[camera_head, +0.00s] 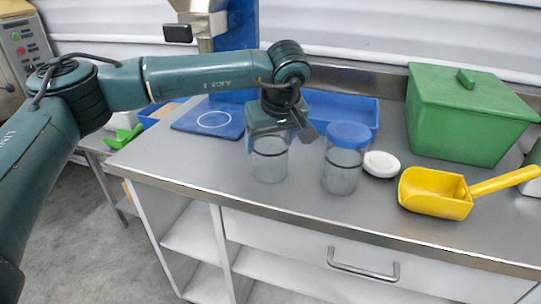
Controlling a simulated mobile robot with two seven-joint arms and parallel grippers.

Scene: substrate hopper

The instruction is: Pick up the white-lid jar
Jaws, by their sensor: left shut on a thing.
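A clear jar (270,167) stands upright at the middle of the steel counter. My left gripper (270,143) comes down from above and is shut on this jar near its top. The gripper hides the jar's rim, so I cannot tell whether a lid is on it. Its base looks to be at the counter's surface; I cannot tell if there is a gap. A round white lid (381,164) lies on the counter, to the right of a second clear jar with a blue lid (348,136). My right gripper is not in view.
A yellow scoop (436,192) and a green lidded bin (466,118) are on the right. A blue tray (352,112) lies behind the jars. A blue plate with a white ring (214,119) sits at the left under a dispenser. The counter's front edge (300,213) is close to the jars.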

